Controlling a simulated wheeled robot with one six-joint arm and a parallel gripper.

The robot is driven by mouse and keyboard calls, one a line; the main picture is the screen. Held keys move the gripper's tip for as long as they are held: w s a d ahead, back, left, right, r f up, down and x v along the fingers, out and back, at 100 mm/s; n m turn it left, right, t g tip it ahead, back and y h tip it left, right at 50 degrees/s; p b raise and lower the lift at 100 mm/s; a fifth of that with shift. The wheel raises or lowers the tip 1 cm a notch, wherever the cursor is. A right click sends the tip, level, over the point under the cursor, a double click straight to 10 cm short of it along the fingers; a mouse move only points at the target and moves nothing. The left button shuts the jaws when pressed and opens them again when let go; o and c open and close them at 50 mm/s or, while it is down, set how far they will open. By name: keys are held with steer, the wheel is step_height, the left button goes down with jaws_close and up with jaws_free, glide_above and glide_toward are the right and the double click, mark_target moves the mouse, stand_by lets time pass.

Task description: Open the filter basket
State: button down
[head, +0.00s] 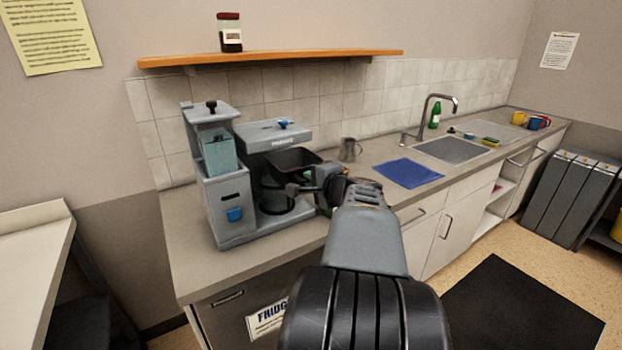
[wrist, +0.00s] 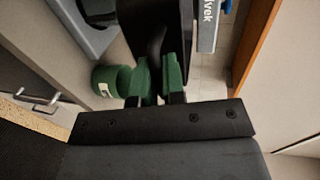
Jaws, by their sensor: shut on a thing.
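The grey coffee machine (head: 229,190) stands at the left end of the counter. Its black filter basket (head: 293,158) sits under the brew head (head: 273,133) and juts out to the right. In the wrist view the basket (wrist: 143,22) is a dark shape at the top, with its black handle (wrist: 156,42) pointing at me. My gripper (wrist: 158,75) has green fingertips on either side of the handle and is shut on it. In the head view my gripper (head: 308,186) is right of the machine, and my wrist hides part of the contact.
A green cylindrical thing (wrist: 111,80) is close beside my fingers. A metal jug (head: 349,150) stands behind my gripper. A blue mat (head: 408,172) and the sink (head: 452,149) are to the right. A wooden shelf (head: 270,58) runs above the machine.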

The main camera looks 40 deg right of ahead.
steer(key=c, duration=1.5)
jaws_free()
steer(key=b+v, duration=0.1)
steer(key=v, duration=1.3)
steer(key=shift+w, duration=0.1)
steer(key=w+a+f+n+g+y, duration=0.2)
steer(key=a+f+n+g, duration=0.4)
steer(key=a+f+n, duration=0.55)
steer(key=w+a+f+n+g+y, duration=0.1)
steer(key=w+a+f+n+g, duration=0.1)
steer(key=a+f+n+g, duration=0.9)
steer(key=a+r+m+t+p, duration=0.1)
steer(key=a+r+t+p, duration=0.2)
steer(key=r+t, duration=0.2)
steer(key=shift+s+a+r+m+t, duration=0.25)
steer(key=shift+r+m+t, duration=0.1)
steer(key=shift+r, duration=0.35)
